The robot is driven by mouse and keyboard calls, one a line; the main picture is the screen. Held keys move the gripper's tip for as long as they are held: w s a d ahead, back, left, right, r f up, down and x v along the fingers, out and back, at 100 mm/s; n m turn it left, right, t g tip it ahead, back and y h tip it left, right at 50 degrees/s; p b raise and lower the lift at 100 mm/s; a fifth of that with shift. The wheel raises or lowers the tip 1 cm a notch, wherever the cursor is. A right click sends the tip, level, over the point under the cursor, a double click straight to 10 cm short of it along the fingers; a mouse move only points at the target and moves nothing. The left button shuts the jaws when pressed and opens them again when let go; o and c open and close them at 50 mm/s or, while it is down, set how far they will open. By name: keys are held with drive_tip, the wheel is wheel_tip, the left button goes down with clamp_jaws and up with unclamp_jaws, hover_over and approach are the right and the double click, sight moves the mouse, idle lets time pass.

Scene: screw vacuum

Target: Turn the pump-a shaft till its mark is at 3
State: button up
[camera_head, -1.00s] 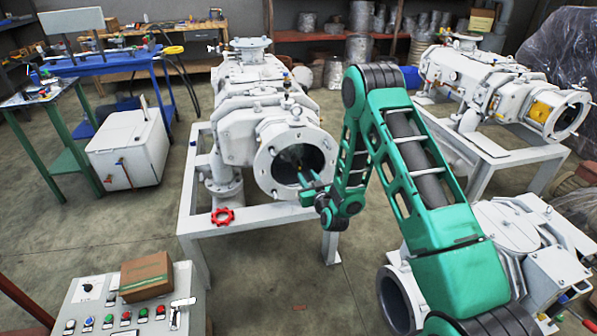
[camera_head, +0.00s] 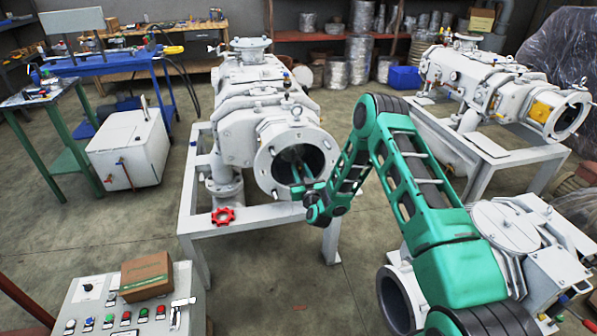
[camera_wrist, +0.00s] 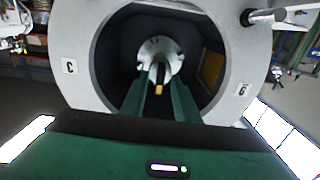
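Pump-a (camera_head: 262,120) is the white pump on the middle stand, its round flange opening facing me. In the wrist view its flange ring (camera_wrist: 245,60) surrounds a dark bore. The shaft (camera_wrist: 160,62) stands in the bore's middle, with a yellow mark (camera_wrist: 159,88) on its lower side in that view. The left label (camera_wrist: 70,66) looks like a C or a 3; the right label (camera_wrist: 244,89) looks like a 6 or 9. My gripper (camera_wrist: 160,82) has its two green fingers apart, inside the bore, one on each side of the shaft. Contact with the shaft is not visible. My gripper also shows at the opening in the head view (camera_head: 301,170).
A red handwheel (camera_head: 223,216) sits at the stand's front. A control panel (camera_head: 85,312) with a cardboard box (camera_head: 146,276) is at lower left. Another white pump (camera_head: 500,85) stands at right.

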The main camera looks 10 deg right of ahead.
drive_tip(key=shift+w, duration=0.75)
drive_tip(key=shift+c, duration=0.7)
clamp_jaws()
drive_tip(key=shift+m, duration=0.4)
